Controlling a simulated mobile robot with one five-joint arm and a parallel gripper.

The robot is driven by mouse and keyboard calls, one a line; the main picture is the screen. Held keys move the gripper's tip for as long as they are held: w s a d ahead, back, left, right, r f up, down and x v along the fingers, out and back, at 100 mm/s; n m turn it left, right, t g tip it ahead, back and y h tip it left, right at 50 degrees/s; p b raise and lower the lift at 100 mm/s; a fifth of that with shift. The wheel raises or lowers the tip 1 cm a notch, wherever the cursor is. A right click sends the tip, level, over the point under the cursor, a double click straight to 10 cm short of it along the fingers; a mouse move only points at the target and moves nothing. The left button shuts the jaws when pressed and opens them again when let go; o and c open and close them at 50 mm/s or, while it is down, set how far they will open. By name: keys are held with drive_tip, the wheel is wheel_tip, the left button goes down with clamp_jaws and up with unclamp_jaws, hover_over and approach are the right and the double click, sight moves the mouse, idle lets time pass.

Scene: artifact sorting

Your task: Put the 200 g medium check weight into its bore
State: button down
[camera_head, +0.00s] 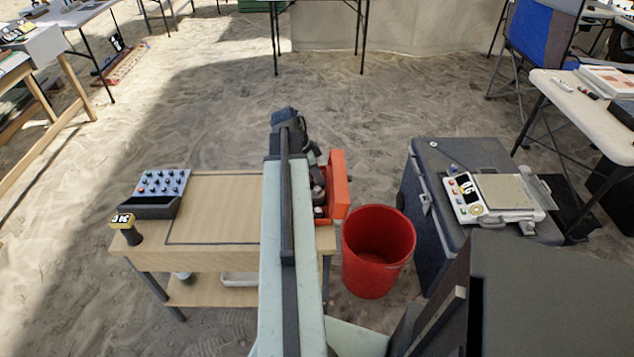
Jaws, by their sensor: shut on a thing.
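My arm rises through the middle of the view, and its dark far end (286,118) is past the back edge of the wooden table. My gripper's fingers cannot be made out; the arm covers that area. I cannot pick out the 200 g medium check weight. A red-orange box-like thing (338,180) with dark rounded shapes shows just right of the arm at the table's right end. Its left part is hidden by the arm. No bore can be told apart.
The wooden table (215,215) carries a panel of coloured knobs (163,184) and a yellow-topped black object (122,220) at its left. A red bucket (378,285) stands right of the table. Farther right, a dark case (425,160) bears a scale-like instrument (505,192). Sand behind is open.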

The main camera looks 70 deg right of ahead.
drive_tip(key=shift+f+b, duration=0.35)
drive_tip(key=shift+b, duration=0.05)
drive_tip(key=c, duration=1.1)
unclamp_jaws()
